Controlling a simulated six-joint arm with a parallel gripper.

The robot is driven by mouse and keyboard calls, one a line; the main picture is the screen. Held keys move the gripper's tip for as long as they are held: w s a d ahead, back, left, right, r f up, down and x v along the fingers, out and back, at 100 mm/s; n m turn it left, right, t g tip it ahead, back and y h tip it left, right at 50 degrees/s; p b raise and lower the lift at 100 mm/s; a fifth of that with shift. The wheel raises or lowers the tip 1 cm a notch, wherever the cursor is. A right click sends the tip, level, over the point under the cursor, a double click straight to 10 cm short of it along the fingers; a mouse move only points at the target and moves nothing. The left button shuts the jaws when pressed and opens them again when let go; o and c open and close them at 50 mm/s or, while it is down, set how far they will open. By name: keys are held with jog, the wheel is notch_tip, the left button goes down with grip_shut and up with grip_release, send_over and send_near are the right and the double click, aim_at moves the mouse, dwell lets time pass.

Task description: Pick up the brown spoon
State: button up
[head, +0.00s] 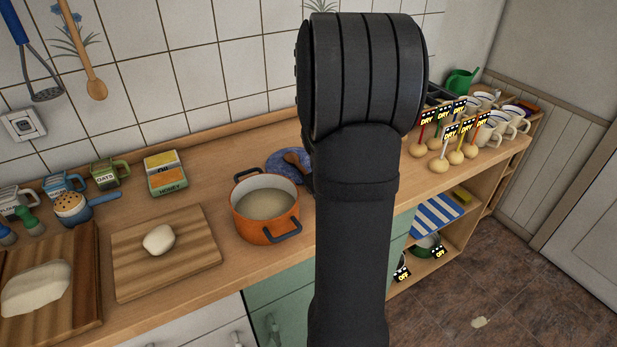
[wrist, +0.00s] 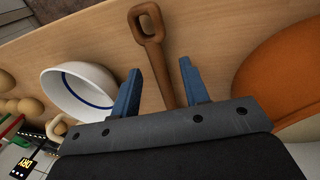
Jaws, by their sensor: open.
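The brown spoon (wrist: 155,50) lies on the wooden counter in the wrist view, its handle end with a hole at the top. My gripper (wrist: 160,68) is open, with one blue finger on each side of the handle and visible gaps between. The spoon's lower part is hidden behind the gripper body. In the head view, a brown piece (head: 293,157), apparently the spoon, shows over a blue patterned dish (head: 276,168), partly covered by my arm. My gripper's fingers are hidden there.
An orange pot (head: 265,225) stands beside the blue dish and shows close right in the wrist view (wrist: 285,70). A white bowl (wrist: 68,92) is left of the gripper. Cutting boards with dough lie left. A lighter wooden spoon (head: 95,87) hangs on the wall.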

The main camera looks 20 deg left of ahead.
jog(key=shift+f, duration=0.25)
grip_shut()
jog(key=shift+r, duration=0.15)
notch_tip(320, 180, up, 4)
jog(key=shift+w+r, duration=0.1)
jog(key=s+d+r, duration=0.3)
jog(key=d+r, duration=0.3)
jog(key=d, duration=0.5)
jog(key=shift+s+r, duration=0.3)
jog(key=shift+s, duration=0.05)
jog(key=shift+d, duration=0.1)
